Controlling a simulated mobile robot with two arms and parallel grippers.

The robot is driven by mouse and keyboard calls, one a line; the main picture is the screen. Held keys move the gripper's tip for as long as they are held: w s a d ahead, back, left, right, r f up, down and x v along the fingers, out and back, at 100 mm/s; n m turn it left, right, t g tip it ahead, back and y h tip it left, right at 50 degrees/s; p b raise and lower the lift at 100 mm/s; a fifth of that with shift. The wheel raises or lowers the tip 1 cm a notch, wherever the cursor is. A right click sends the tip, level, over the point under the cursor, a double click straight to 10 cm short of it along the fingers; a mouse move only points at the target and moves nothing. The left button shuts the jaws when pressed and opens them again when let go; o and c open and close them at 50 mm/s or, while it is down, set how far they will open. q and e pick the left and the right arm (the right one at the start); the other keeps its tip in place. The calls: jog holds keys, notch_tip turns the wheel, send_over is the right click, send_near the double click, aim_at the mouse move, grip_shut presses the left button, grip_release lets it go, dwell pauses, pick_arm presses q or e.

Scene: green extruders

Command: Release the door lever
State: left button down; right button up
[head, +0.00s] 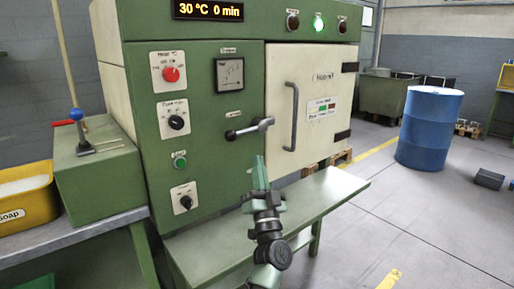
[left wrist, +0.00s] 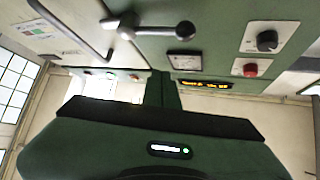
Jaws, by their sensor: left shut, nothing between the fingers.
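The door lever (head: 249,129) is a dark handle with a rounded end on the green front panel, just left of the cream door (head: 308,110). In the left wrist view, which looks upside down, the lever (left wrist: 150,29) lies across the top. My left gripper (head: 260,158) is below the lever and apart from it, fingers together and empty, pointing up. Its fingers (left wrist: 162,80) also show in the left wrist view. The door looks closed. My right gripper is not in view.
The door has a vertical grey handle (head: 292,116). A green bench (head: 335,187) stands low in front of the machine. Knobs sit on the panel's left, including a red one (head: 171,74). A blue barrel (head: 428,127) stands at the right, with open floor before it.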

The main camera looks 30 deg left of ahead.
pick_arm(q)
jog(key=r+n+g+y, duration=0.1)
jog(key=s+r+n+y, duration=0.1)
jog(key=shift+s+a+r+g+y, duration=0.15)
jog(key=shift+a+r+g+y, duration=0.15)
jog(key=shift+a+r+g, duration=0.1)
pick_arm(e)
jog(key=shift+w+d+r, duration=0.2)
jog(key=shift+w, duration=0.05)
